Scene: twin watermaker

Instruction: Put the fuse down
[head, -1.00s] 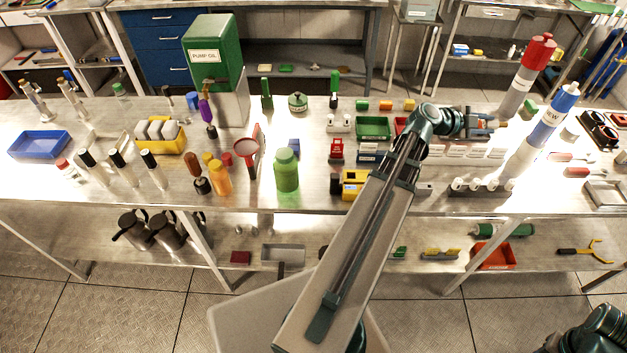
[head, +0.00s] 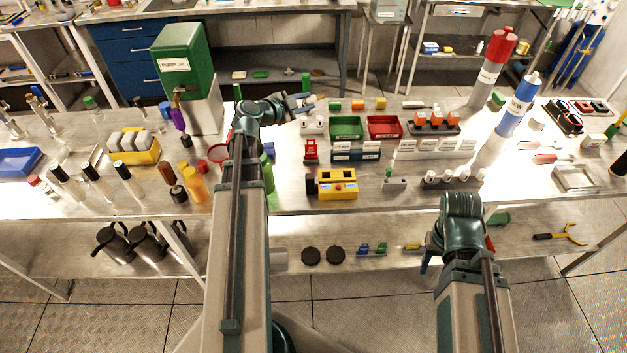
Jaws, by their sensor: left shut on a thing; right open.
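My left gripper (head: 302,104) reaches over the back of the table, near a small grey block with white pieces (head: 312,126). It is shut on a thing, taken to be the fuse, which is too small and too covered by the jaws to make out. I cannot tell whether it touches the table. My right gripper (head: 427,256) is low in front of the table's front edge, pointing down and open, with its fingers partly hidden by its own wrist.
Green (head: 346,128) and red (head: 384,127) trays stand right of the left gripper. A rack with orange pieces (head: 436,122) is beyond them. A yellow device (head: 337,184) sits near the front. The green PUMP OIL tank (head: 184,62) stands at the left.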

